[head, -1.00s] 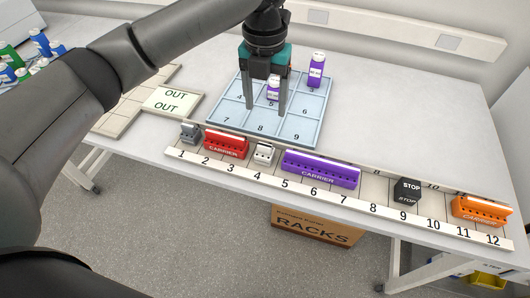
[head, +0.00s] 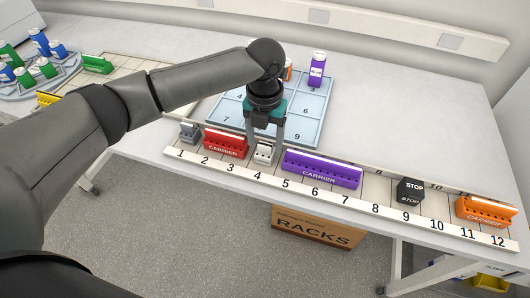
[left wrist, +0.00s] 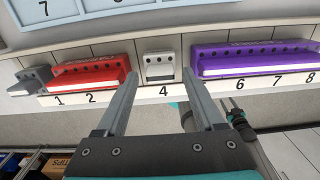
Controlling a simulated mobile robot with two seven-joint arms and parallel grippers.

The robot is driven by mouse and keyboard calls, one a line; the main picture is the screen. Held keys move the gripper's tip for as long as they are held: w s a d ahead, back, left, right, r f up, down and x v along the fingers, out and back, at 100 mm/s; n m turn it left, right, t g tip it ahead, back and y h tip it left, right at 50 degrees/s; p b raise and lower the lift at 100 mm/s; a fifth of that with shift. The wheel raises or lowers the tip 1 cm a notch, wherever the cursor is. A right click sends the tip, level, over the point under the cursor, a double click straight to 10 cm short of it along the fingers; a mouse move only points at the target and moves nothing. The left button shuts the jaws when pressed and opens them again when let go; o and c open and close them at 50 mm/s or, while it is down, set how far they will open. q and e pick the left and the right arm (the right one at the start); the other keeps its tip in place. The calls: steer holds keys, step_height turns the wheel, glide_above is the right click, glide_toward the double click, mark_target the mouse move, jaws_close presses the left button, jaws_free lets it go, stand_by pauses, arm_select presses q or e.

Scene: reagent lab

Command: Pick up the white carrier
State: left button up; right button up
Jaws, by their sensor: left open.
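The small white carrier (head: 264,152) sits upright in the numbered rail between a red carrier (head: 226,144) and a long purple carrier (head: 321,168). In the left wrist view the white carrier (left wrist: 159,67) stands above the number 4. My left gripper (head: 264,148) is open, pointing down over it, with one finger toward each side. In the left wrist view the fingertips (left wrist: 160,76) lie left and right of the white carrier, with gaps visible on both sides. I cannot tell how far the tips are above it. My right gripper is in neither view.
A grey piece (head: 189,132), a black STOP block (head: 409,190) and an orange carrier (head: 484,210) also stand in the rail. A blue numbered tray (head: 314,110) lies behind, with a purple-and-white bottle (head: 317,69) on it. The table at right is clear.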

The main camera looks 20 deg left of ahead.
mark_target(265, 152)
arm_select(q)
step_height(265, 152, down, 2)
steer(key=shift+f, duration=0.2)
jaws_close()
stand_by(0.5)
steer(key=shift+r, duration=0.1)
